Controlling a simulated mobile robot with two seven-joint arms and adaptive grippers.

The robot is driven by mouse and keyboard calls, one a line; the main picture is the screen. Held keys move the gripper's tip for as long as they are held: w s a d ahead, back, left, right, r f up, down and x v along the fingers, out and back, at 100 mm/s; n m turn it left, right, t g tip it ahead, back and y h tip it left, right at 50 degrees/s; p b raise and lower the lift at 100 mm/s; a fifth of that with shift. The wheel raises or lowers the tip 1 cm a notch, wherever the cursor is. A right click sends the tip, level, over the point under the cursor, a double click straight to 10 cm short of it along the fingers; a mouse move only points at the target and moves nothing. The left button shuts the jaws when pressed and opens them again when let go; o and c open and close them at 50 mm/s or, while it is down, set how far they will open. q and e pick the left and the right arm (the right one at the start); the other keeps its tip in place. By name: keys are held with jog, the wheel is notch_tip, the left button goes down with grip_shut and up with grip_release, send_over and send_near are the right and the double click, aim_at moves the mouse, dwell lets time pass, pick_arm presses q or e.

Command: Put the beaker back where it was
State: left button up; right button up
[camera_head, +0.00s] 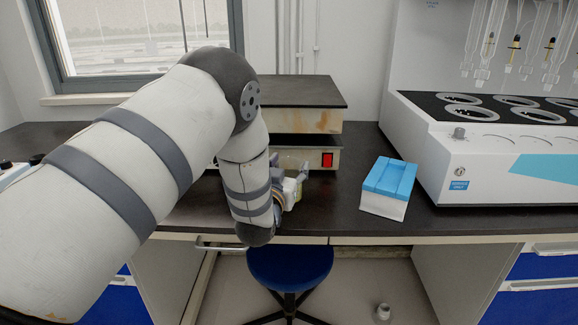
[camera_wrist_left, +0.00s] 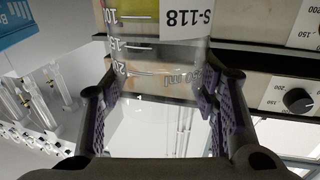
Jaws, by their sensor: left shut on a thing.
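The beaker (camera_head: 291,163) is a clear glass vessel with yellow liquid. In the head view it is mostly hidden behind my left gripper (camera_head: 297,180), near the front of the lower heating unit. In the left wrist view the beaker (camera_wrist_left: 160,60) fills the space between the two purple-padded fingers of my left gripper (camera_wrist_left: 155,95). Its printed marks and the label "S-118" appear upside down there. My left gripper is shut on the beaker's sides. I cannot tell whether its base touches the bench. My right gripper is not in view.
Box-like heating units with dark tops (camera_head: 295,91) stand behind the beaker; one has a red switch (camera_head: 327,160). A blue-and-white box (camera_head: 388,187) sits to the right on the dark bench (camera_head: 335,213). The large white distiller (camera_head: 510,165) is farther right. A blue stool (camera_head: 290,263) stands below.

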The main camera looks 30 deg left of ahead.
pick_arm(q)
jog(key=shift+f, duration=0.4)
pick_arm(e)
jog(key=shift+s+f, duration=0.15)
